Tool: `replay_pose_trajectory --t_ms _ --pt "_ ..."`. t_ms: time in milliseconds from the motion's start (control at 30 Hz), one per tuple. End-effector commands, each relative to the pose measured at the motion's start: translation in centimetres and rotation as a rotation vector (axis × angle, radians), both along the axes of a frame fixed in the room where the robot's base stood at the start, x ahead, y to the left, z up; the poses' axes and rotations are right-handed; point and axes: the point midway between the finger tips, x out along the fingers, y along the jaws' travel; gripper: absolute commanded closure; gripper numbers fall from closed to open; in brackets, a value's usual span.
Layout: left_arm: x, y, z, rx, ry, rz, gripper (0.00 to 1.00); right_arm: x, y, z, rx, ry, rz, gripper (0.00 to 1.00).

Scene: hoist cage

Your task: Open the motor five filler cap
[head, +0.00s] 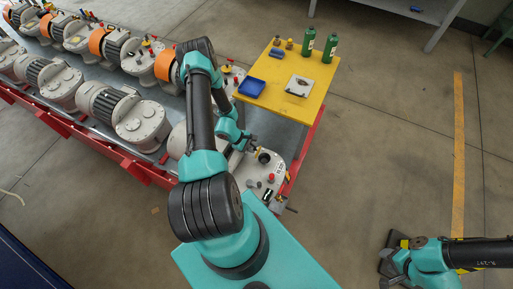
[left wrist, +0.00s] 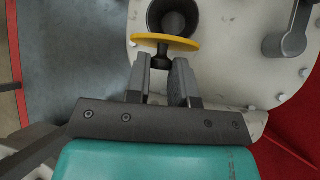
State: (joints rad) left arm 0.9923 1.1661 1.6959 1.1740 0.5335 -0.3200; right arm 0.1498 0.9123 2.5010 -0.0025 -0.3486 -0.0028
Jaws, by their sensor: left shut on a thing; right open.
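In the left wrist view, a yellow filler cap (left wrist: 165,42) stands tilted, nearly edge-on, in front of a round black filler neck (left wrist: 172,14) whose dark inside shows. My left gripper (left wrist: 162,66) is shut on the black knob (left wrist: 161,60) under the yellow disc. The neck sits on a pale motor housing (left wrist: 225,65). In the head view, my left gripper (head: 245,142) is beside the black neck (head: 264,157) on the nearest housing (head: 292,193); the cap is hard to make out there. My right gripper (head: 388,262) is open and empty at lower right, away from the motors.
A red knob (head: 271,177) and other small fittings stand close to the neck. A grey lever (left wrist: 290,40) is right of it in the left wrist view. A yellow table (head: 310,68) holds a blue tray (head: 251,87) and green bottles (head: 331,47).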

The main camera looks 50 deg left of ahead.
Motion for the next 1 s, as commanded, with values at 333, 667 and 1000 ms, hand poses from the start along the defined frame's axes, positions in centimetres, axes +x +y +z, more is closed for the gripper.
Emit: replay_pose_trajectory --t_ms 333,667,1000 --pt "-0.12 0.51 -0.3 -0.081 -0.032 -0.001 1.0 0.0 -0.01 0.0 0.0 0.0 0.0 0.54" --pt "-0.13 0.48 -0.29 -0.079 -0.032 -0.002 0.64 0.0 -0.02 -0.01 0.0 0.0 0.0 0.54" --pt "-0.18 0.47 -0.27 -0.08 -0.031 -0.001 0.52 0.0 -0.01 0.0 0.0 0.0 0.0 0.54"
